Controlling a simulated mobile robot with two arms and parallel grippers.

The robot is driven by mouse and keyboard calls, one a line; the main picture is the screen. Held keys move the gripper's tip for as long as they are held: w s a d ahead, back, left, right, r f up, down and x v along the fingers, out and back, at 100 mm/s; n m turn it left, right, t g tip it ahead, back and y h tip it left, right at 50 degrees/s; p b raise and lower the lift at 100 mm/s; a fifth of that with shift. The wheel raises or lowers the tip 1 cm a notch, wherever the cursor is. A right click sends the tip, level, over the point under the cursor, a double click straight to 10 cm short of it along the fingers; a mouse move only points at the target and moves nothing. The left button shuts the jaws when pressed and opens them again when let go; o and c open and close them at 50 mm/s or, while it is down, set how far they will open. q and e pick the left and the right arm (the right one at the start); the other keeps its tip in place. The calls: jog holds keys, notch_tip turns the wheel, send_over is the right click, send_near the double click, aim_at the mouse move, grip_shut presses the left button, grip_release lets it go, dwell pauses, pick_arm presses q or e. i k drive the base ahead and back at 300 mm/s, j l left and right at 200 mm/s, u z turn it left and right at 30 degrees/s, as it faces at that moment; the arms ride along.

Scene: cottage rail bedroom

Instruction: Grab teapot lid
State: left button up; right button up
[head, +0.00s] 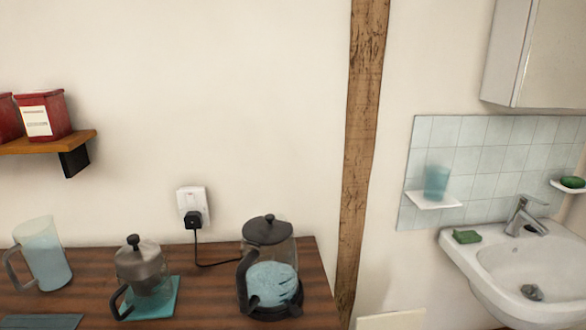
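What looks like the teapot (150,293) stands upright on a teal mat (170,308) on a dark wooden top, with a black handle on its left side. Neither of my grippers is in view.
A translucent jug (43,258) stands left of the teapot on the wooden top (212,285). A plugged-in cord (205,263) runs from the wall socket toward the kettle. A shelf (62,139) with red tins overhangs at left. A washbasin (520,265) is at right.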

aim_at(138, 259)
jog(key=z, duration=1)
jog(key=u, duration=1.9)
